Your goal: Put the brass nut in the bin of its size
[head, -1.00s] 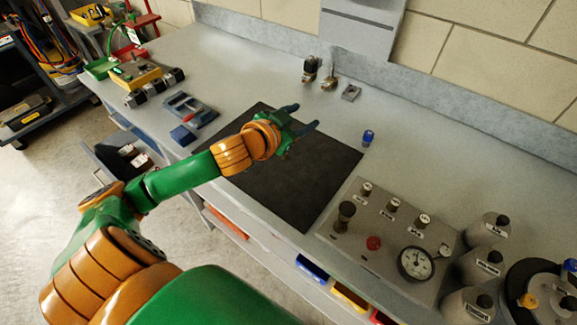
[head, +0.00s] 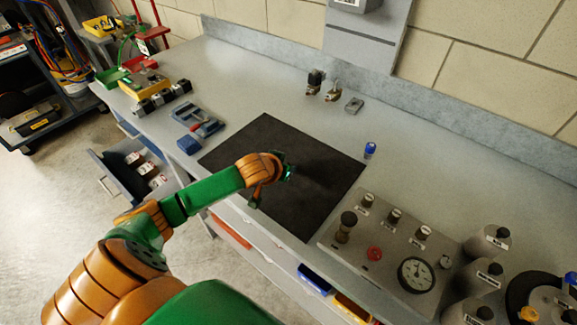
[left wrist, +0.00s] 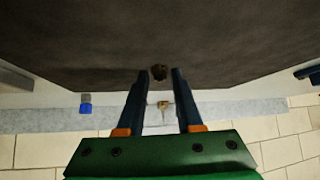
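A small brownish nut-like piece (left wrist: 159,72), probably the brass nut, shows against the dark mat (left wrist: 80,40) in the left wrist view. It lies between my left fingertips (left wrist: 160,73), with a gap on each side. My left gripper is open. In the head view my left gripper (head: 287,172) is over the middle of the black mat (head: 310,215), its fingers mostly hidden by the wrist; the nut does not show there. Coloured bins, blue (head: 314,277), yellow (head: 352,309) and red (head: 230,231), sit below the bench's front edge; their size marks cannot be read. My right gripper is out of view.
A gauge panel (head: 388,250) and grey bottles (head: 490,240) stand at the right. A blue-capped piece (head: 370,150) stands beside the mat. Small fittings (head: 333,91) stand at the back. A vise-like tool (head: 195,122) and an open drawer (head: 118,185) are at the left.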

